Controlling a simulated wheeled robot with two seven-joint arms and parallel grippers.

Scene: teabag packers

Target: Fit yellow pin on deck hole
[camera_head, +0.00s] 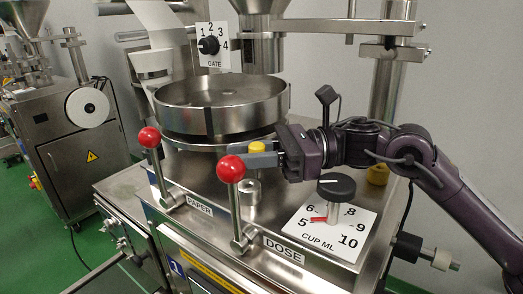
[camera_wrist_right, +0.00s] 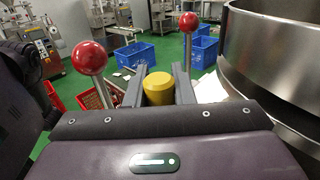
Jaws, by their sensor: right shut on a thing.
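The yellow pin (camera_head: 257,147) is between the fingers of my right gripper (camera_head: 262,158), above the steel deck. Its round yellow top also shows in the right wrist view (camera_wrist_right: 158,88), between the two grey fingers of the gripper (camera_wrist_right: 157,90), which is shut on it. The pin's lower part is hidden by the fingers. A short steel collar (camera_head: 250,186) stands on the deck (camera_head: 275,205) just below the gripper; whether it holds the deck hole I cannot tell. A second yellow piece (camera_head: 377,174) stands at the right, behind the black knob. My left gripper is not in view.
Red-balled PAPER (camera_head: 149,138) and DOSE (camera_head: 231,169) levers stand close to the gripper. A steel round pan (camera_head: 222,108) lies behind it. The black knob (camera_head: 336,186) with its CUP ML dial plate (camera_head: 327,231) is at the right.

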